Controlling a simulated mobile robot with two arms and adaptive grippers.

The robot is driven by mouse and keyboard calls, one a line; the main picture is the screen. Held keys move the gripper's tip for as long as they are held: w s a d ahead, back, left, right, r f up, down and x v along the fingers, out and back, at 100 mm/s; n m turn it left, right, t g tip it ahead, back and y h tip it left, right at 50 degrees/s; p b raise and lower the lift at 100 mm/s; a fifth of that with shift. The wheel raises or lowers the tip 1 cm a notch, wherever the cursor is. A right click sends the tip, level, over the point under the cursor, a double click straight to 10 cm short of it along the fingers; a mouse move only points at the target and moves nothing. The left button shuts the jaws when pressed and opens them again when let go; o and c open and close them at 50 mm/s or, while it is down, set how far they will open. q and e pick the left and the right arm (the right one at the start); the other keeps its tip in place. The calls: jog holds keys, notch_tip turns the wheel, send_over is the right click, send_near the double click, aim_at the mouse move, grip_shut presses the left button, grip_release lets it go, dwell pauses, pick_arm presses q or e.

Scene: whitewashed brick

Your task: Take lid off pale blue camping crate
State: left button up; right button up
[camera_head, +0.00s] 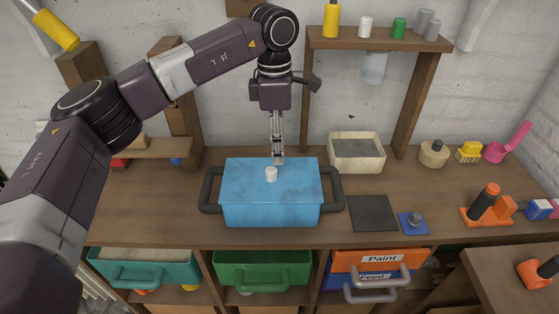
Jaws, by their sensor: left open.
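The pale blue crate (270,207) stands on the wooden workbench, with a dark handle at each side. Its flat blue lid (243,177) lies on top and covers the inside. A small white knob (271,174) stands up from the middle of the lid. My left gripper (278,158) points down just above and behind the knob, and its fingers are open. They look close to the lid, but I cannot tell whether they touch it. My right gripper is not in view.
A dark flat mat (373,213) and a blue square with a grey knob (415,221) lie right of the crate. A pale open box (357,152) stands behind. A raised shelf (375,42) holds bottles. Colored drawers (262,270) sit below the bench.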

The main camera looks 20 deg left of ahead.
aim_at(271, 169)
pick_arm(q)
jog(key=shift+a+y, duration=0.3)
jog(key=shift+a, duration=0.3)
jog(key=shift+s+f+p, duration=0.5)
jog(key=shift+s+p, duration=0.1)
jog(key=shift+s, duration=0.25)
notch_tip(271, 169, down, 3)
jog(key=shift+a+r+p, duration=0.15)
jog(key=shift+r+p, duration=0.05)
jog(key=shift+p, duration=0.65)
jog(key=shift+w+f, duration=0.25)
jog(key=shift+f, duration=0.95)
jog(key=shift+s+f, duration=0.1)
jog(key=shift+f, duration=0.1)
jog(key=c, duration=0.9)
grip_shut()
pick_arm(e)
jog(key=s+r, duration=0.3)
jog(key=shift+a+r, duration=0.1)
